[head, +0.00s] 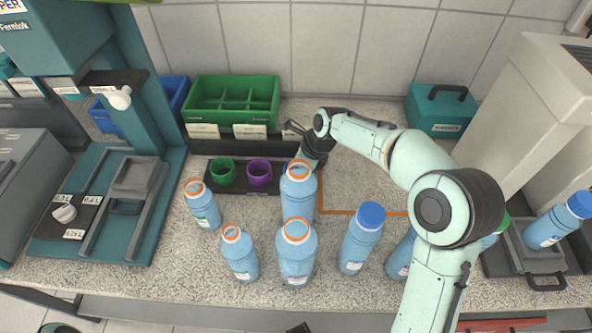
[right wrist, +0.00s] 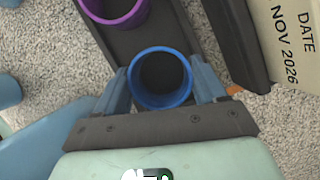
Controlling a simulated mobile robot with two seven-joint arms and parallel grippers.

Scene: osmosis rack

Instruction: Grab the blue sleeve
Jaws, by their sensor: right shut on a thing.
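The blue sleeve (right wrist: 160,103) is a round open ring in the right wrist view, upright at the end of the dark holder strip (right wrist: 166,28). My right gripper (right wrist: 163,80) has one finger on each side of it and is shut on its outside. In the head view the sleeve is mostly hidden behind a tall bottle, and my right gripper (head: 312,150) reaches down there from the right. A purple sleeve (head: 259,173) and a green sleeve (head: 222,172) stand in the same strip. A small dark part at the bottom edge may be my left gripper (head: 299,328).
Several blue bottles stand in front, including an orange-rimmed one (head: 298,196) close to my right gripper and a blue-capped one (head: 361,239). A green bin (head: 232,101) and a dark date block (right wrist: 235,40) are behind the strip. A teal box (head: 440,110) stands at the back right.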

